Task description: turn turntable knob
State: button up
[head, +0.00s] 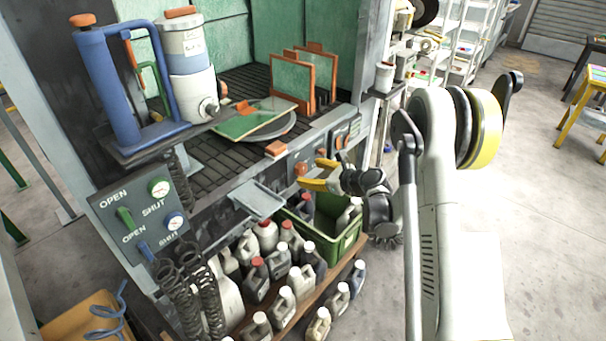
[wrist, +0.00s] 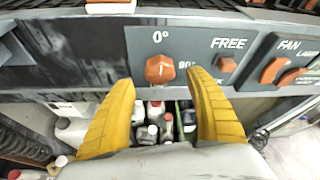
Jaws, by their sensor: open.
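The turntable knob (wrist: 159,68) is an orange, many-sided knob on a dark grey panel in the wrist view, with "0°" above it and "90°" to its right. It also shows in the head view (head: 301,169) on the cabinet's front edge. My gripper (wrist: 160,80) has two yellow fingers spread wide, one to each side below the knob, with nothing between them. In the head view my gripper (head: 316,174) is just in front of the knob. I see no contact with it. The grey turntable disc (head: 281,126) lies partly under a green, orange-edged panel (head: 243,119).
Below are a green crate (head: 338,244) and several bottles (head: 256,281). A grey tray (head: 258,199) juts out left of the gripper.

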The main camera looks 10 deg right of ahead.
aim_at(304, 171)
jog(key=b+x, duration=0.1)
jog(key=x, duration=0.3)
jog(key=shift+w+a, duration=0.1)
jog(key=c, duration=1.2)
